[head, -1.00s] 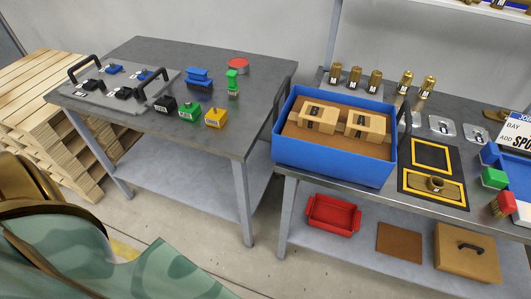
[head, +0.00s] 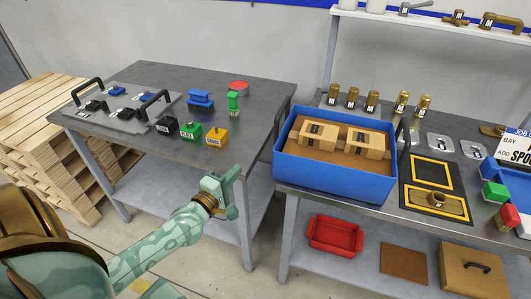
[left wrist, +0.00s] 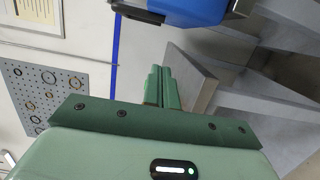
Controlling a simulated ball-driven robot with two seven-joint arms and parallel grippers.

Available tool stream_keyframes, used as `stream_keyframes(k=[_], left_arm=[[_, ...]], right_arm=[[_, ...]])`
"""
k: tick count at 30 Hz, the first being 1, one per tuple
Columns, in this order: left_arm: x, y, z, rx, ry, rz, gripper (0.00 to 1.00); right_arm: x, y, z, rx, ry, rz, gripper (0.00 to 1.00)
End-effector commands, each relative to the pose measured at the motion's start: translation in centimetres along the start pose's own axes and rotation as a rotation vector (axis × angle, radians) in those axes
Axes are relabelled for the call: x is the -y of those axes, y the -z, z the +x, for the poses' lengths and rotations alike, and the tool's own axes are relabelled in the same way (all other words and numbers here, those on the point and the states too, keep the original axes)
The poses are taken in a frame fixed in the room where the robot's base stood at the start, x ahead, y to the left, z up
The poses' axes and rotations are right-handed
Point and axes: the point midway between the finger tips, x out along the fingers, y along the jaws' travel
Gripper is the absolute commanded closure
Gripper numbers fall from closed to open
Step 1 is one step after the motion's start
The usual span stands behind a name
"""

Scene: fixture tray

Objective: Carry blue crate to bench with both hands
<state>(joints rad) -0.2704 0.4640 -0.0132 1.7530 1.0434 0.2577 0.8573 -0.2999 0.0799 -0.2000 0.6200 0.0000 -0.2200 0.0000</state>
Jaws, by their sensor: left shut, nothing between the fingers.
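The blue crate (head: 332,172) stands on the left end of the right-hand bench (head: 385,212) in the head view. Two cardboard boxes lie inside it on a brown bottom. A dark handle shows at its right end. My left gripper (head: 226,196) is in the head view, left of the crate and lower than it, in front of the left bench. It is shut and empty, and apart from the crate. In the left wrist view the shut fingers (left wrist: 162,88) point toward a bench edge, and part of a blue thing shows at the top. My right gripper is not in view.
A red bin (head: 335,234) sits on the right bench's lower shelf. Brass parts and a yellow-framed board (head: 432,172) lie near the crate. Pallets (head: 50,135) stand at left.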

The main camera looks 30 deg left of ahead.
Motion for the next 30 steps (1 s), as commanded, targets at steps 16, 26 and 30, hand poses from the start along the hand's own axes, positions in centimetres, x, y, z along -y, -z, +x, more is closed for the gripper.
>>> stream_keyframes(k=[16, 26, 30], left_arm=[[0.2, -1.0, 10.2, 0.0, 0.003, 0.001, 1.0], [0.3, -2.8, 12.0, 0.0, 0.005, 0.008, 1.0], [0.3, -2.9, 12.0, 0.0, 0.005, 0.009, 1.0]], right_arm=[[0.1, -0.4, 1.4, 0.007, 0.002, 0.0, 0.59], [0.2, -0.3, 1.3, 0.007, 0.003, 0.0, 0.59], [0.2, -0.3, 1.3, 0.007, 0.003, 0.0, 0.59]])
